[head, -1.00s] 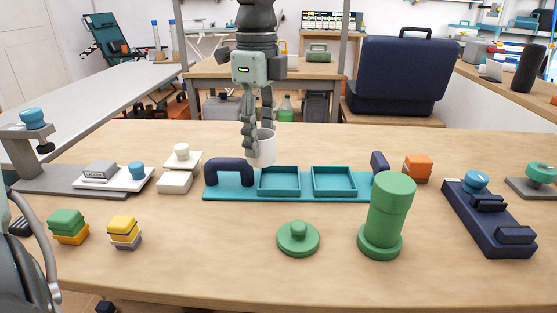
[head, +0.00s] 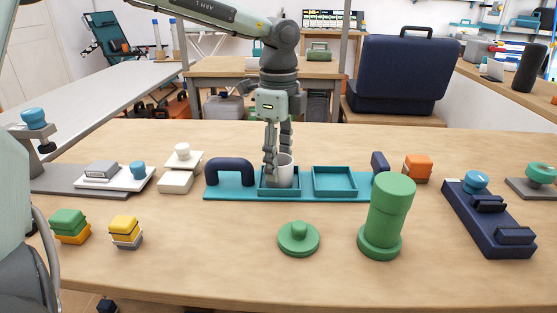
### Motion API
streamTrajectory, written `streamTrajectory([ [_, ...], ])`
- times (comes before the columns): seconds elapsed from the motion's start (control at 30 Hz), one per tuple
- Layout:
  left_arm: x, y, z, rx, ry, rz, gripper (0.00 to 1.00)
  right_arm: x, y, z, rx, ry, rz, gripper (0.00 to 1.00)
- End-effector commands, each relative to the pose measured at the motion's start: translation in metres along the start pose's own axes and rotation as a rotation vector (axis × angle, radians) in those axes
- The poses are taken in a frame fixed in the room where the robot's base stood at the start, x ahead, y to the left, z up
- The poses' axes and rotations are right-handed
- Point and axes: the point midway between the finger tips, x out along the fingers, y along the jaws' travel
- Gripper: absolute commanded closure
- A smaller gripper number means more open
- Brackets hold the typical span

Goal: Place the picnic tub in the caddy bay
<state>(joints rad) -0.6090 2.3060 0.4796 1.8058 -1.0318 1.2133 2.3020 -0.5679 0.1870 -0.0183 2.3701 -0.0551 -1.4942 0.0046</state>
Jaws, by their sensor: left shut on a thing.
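The right bay (head: 335,181) of the caddy is empty. The caddy has a dark blue handle (head: 229,166) at its left and another at its right end. My right gripper is out of view.
A tall green cylinder (head: 389,215) stands in front of the caddy's right end, with a green knobbed lid (head: 298,239) to its left. White blocks (head: 175,182) stand left of the caddy, and an orange block (head: 417,167) at its right. The front middle of the table is mostly clear.

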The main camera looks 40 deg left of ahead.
Motion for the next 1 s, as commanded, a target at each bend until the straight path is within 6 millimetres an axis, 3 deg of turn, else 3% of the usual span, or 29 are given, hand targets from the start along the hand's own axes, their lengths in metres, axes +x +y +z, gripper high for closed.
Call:
streamTrajectory([
  [0.27,0.003,0.000,0.000,0.000,0.000,-0.001,0.85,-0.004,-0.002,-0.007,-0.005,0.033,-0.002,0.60],
  [0.3,0.003,0.000,0.000,0.000,0.000,0.000,0.55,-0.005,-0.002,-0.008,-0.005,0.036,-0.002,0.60],
  [0.47,0.002,0.000,0.000,0.000,0.000,0.000,0.35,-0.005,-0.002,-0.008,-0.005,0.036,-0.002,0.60],
  [0.87,-0.002,0.000,0.000,0.000,0.000,0.000,0.35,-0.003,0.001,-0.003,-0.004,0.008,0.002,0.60],
  [1.0,-0.021,-0.002,0.000,0.000,-0.001,-0.006,0.35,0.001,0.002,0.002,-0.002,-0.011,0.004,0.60],
])
